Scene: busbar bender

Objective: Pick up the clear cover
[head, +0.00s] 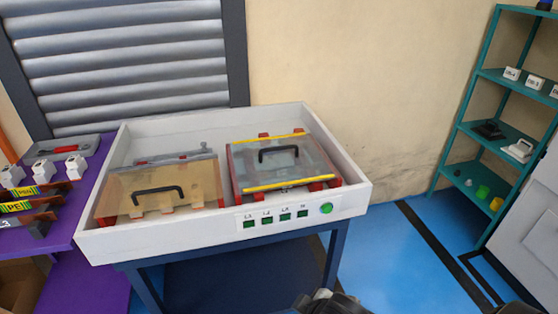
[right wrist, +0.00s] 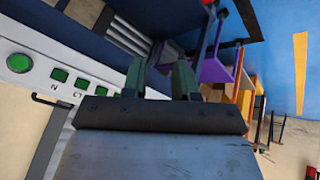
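Two see-through covers with black handles lie in the white tray-topped bench. The left cover (head: 190,176) looks tinted tan and sits over red supports. The right cover (head: 291,171) is greyish and clear, with yellow strips along its front and back edges, on a red frame. Nothing is gripping either cover. My right gripper (right wrist: 160,82) shows in the right wrist view with its two fingers apart and nothing between them. Part of my arm shows at the bottom of the head view, in front of the bench and apart from the covers. My left gripper is not in view.
The white tray (head: 190,236) has a raised rim, with green labelled switches and a round green button (head: 326,208) on its front. A purple table (head: 62,215) with small white parts adjoins on the left. A teal shelf (head: 480,130) stands right. Blue floor (head: 385,265) is clear between.

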